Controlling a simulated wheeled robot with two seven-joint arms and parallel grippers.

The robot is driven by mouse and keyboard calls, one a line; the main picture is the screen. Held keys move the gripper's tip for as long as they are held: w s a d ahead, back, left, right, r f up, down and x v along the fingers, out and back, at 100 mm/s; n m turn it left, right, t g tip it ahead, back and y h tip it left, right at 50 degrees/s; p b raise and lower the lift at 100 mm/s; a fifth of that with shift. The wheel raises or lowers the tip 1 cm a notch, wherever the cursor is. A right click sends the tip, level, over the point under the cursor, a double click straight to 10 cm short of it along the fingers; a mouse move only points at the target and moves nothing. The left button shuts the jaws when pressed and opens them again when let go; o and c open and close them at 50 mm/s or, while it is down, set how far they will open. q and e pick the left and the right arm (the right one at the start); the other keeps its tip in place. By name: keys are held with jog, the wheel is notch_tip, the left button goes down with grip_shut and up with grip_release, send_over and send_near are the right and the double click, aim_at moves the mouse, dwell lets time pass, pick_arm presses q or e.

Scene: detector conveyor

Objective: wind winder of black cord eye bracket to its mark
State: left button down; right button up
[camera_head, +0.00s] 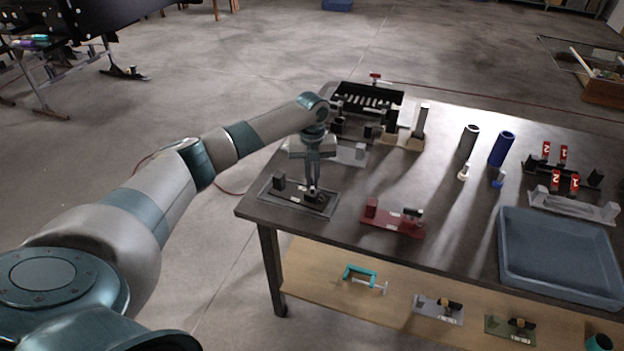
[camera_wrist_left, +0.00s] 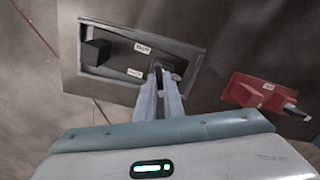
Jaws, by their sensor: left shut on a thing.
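The black cord eye bracket (camera_head: 290,196) lies in a grey tray-like base near the left front corner of the table. In the left wrist view the bracket (camera_wrist_left: 118,58) shows a dark block at its left end and two small white labels. My left gripper (camera_head: 313,188) points down at the bracket's right end. In the left wrist view its fingers (camera_wrist_left: 160,80) are shut on the winder (camera_wrist_left: 172,72), a small dark part with a light edge. The fingers hide most of the winder, and its mark cannot be made out. My right gripper is not in view.
A red bracket (camera_head: 393,218) lies to the right, and also shows in the left wrist view (camera_wrist_left: 262,95). A blue tray (camera_head: 508,278) stands at the right. A black rack (camera_head: 368,88), upright cylinders (camera_head: 501,149) and small brackets stand farther back. The table middle is partly clear.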

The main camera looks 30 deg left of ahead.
aim_at(312, 183)
pick_arm(q)
jog(key=shift+m, duration=0.3)
dwell(3.8)
jog(key=c, duration=1.9)
grip_release()
jog(key=shift+o, duration=0.2)
jog(key=shift+r, duration=0.1)
notch_tip(312, 183, up, 17)
jog(key=b, duration=0.5)
jog(key=shift+r, duration=0.15)
jog(key=shift+s, duration=0.1)
